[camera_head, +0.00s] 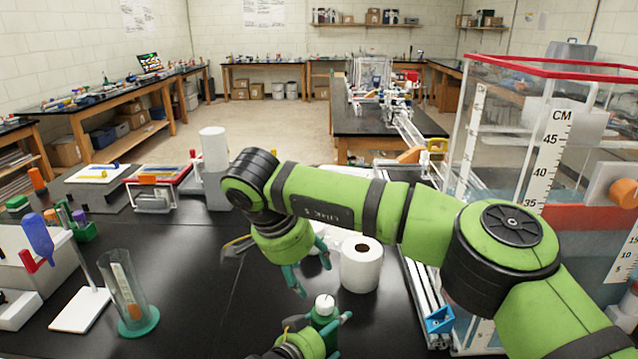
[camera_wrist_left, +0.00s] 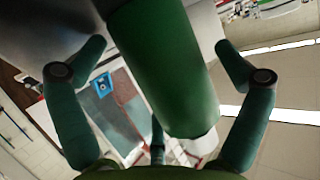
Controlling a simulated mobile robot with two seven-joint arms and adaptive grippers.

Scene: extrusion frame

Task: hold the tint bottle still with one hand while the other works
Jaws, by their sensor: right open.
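The green tint bottle (camera_head: 324,310) with a white cap stands on the black bench at the bottom middle of the head view. In the left wrist view the green bottle (camera_wrist_left: 165,65) lies between the fingers of my left gripper (camera_wrist_left: 160,55), with small gaps showing at both sides. My left gripper (camera_head: 327,335) also shows at the bottom of the head view, partly cut off, its fingers beside the bottle. My right gripper (camera_head: 297,262) is open and empty, a little above and behind the bottle, fingers pointing down.
A white paper roll (camera_head: 361,264) stands just right of my right gripper. A clear cylinder (camera_head: 126,294) on a green base and a white stand (camera_head: 80,309) are at the left. A large clear tank (camera_head: 500,140) stands at the right. The bench left of the bottle is clear.

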